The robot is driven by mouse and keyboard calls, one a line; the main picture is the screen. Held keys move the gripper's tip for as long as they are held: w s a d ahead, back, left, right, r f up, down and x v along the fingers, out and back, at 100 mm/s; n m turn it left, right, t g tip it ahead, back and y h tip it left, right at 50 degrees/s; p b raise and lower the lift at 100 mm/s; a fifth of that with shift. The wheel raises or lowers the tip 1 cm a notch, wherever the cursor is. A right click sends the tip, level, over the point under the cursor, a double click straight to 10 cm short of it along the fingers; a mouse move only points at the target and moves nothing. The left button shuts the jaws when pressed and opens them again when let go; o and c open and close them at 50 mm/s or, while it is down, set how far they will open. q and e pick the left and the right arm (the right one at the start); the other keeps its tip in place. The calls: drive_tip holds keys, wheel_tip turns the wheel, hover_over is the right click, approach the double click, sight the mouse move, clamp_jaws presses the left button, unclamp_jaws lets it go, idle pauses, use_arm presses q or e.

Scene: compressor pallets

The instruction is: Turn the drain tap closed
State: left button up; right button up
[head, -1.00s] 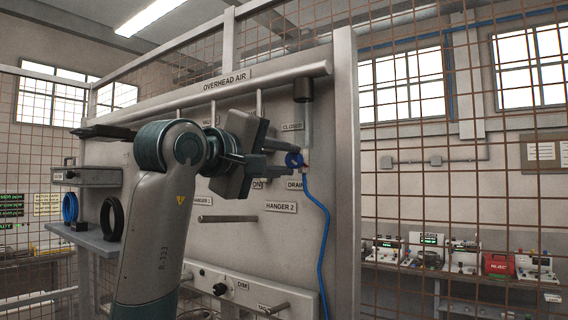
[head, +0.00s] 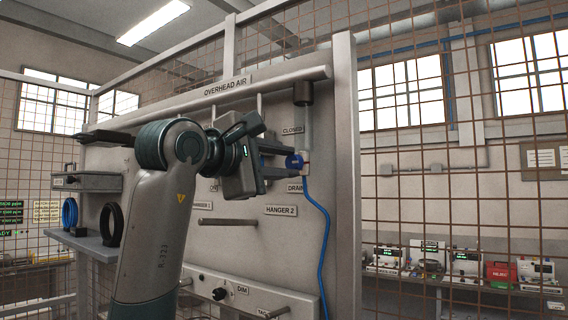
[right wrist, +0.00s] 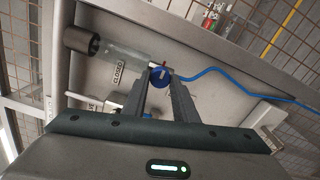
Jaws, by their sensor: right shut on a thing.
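The drain tap is a blue round handle (head: 294,161) on the wall panel, between the CLOSED label (head: 292,130) and the DRAIN label (head: 296,188). A blue hose (head: 327,225) hangs below it. My right gripper (head: 287,166) reaches the tap from the left and is shut on its blue handle. In the right wrist view, the blue handle (right wrist: 159,79) sits between the tips of the two fingers, beside the clear bowl (right wrist: 125,57). The fingers hide part of the handle, and its exact angle is hard to tell.
The panel carries an OVERHEAD AIR pipe (head: 215,98) along its top, a dark cap (head: 303,92) above the tap, and a peg (head: 228,221) below my right gripper. Black and blue rings stand on a shelf (head: 98,241) at left. A mesh fence (head: 405,210) is on the right.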

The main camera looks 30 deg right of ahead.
drive_tip(key=o, duration=1.1)
drive_tip(key=shift+c, duration=0.2)
drive_tip(key=shift+a, duration=0.1)
